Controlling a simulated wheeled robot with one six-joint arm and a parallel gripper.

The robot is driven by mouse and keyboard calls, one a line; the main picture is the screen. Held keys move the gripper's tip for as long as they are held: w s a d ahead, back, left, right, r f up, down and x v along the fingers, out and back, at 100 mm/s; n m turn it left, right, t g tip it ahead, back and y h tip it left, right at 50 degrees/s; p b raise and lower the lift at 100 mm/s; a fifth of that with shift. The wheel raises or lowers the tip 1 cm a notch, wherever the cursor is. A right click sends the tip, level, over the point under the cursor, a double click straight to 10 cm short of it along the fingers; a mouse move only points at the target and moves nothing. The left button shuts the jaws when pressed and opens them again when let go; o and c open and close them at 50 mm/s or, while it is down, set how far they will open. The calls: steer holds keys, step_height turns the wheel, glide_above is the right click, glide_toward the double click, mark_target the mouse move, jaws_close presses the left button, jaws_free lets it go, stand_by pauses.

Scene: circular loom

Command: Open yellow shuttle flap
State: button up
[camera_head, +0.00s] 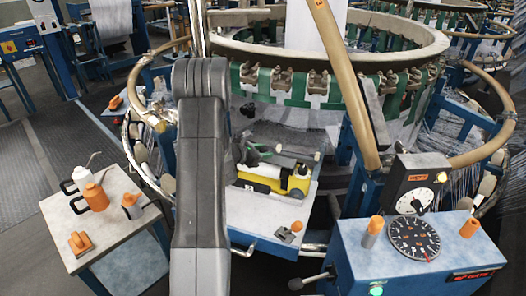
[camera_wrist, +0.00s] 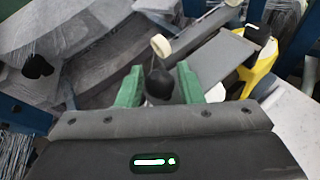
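The yellow shuttle (camera_head: 262,185) lies on the white table in the middle of the head view, partly behind my arm. Its yellow end (camera_wrist: 262,68) shows at the right of the wrist view. Dark grey plates lie over it, but I cannot tell which one is the flap. A black ball knob (camera_wrist: 159,84) sits between the green fingertips of my gripper (camera_wrist: 160,86) in the wrist view. The fingers stand apart on both sides of the knob, with small gaps visible. A pale roller (camera_wrist: 160,46) is just beyond the knob. My arm hides most of the gripper in the head view.
The round loom ring (camera_head: 330,62) stands behind the shuttle. A blue control box (camera_head: 345,262) with dials and orange knobs is at the right. Curved tan pipes (camera_head: 345,80) rise close by on the right.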

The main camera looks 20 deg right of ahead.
steer(key=shift+c, duration=0.2)
jaws_close()
